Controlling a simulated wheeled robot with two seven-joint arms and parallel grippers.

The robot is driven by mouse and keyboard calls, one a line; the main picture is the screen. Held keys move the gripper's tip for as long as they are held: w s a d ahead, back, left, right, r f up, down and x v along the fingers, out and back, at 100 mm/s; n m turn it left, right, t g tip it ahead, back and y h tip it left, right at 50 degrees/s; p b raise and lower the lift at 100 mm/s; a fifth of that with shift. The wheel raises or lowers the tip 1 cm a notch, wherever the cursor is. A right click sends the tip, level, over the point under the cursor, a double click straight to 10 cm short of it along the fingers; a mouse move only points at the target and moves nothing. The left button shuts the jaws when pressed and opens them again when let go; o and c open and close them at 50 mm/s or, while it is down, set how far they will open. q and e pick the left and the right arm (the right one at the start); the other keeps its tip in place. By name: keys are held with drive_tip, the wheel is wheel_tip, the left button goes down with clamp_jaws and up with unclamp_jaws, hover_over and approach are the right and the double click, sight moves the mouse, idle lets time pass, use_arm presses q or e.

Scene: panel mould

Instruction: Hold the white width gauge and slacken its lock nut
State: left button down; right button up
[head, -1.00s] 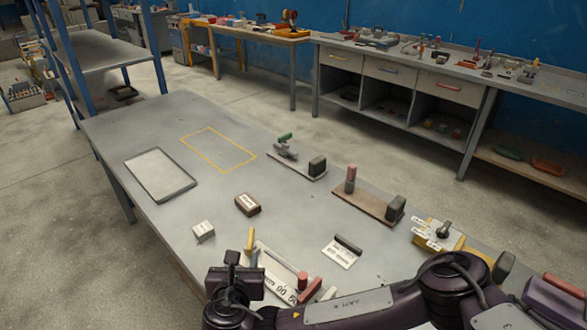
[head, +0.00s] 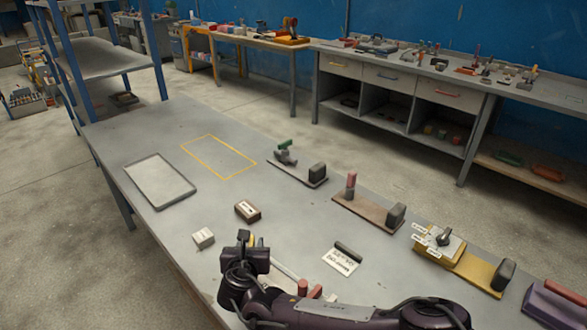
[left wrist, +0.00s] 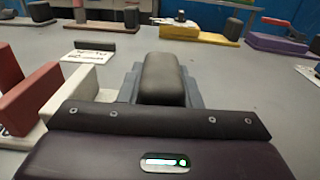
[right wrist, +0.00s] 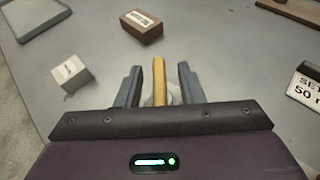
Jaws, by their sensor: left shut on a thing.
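The white width gauge (head: 286,271) lies on the grey table, largely hidden by my right arm in the head view. Its red blocks (head: 303,287) show beside the arm, and also at the left of the left wrist view (left wrist: 40,100). My left gripper (left wrist: 162,85) is shut on a dark rounded grip block (left wrist: 163,75), seemingly the gauge's handle. My right gripper (right wrist: 159,75) is open, with its fingers either side of the yellow lever (right wrist: 159,82), apparently the lock nut's; a gap shows on each side. The nut itself is hidden.
A white card (head: 342,261) with a dark bar lies right of the gauge. A small white block (head: 203,238) and a brown labelled box (head: 248,211) stand beyond. Other fixtures, including a yellow one (head: 470,268), line the far edge. A yellow outline (head: 219,157) encloses bare table.

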clamp_jaws()
drive_tip(key=shift+n+y, duration=0.4)
drive_tip(key=shift+y, duration=0.1)
drive_tip(key=n+y, duration=0.2)
drive_tip(key=y, duration=0.1)
drive_tip(key=shift+w+d+n+g, duration=0.1)
drive_tip(key=shift+n+g, duration=0.2)
drive_tip(key=shift+n, duration=0.1)
drive_tip(key=n+g+y, duration=0.2)
drive_tip(key=n+y, duration=0.2)
drive_tip(key=y, duration=0.1)
drive_tip(key=shift+n+g, duration=0.3)
drive_tip(key=shift+g, duration=0.1)
drive_tip(key=shift+n+g+y, duration=1.8)
drive_tip(key=shift+n+g, duration=0.9)
drive_tip(key=shift+n, duration=0.1)
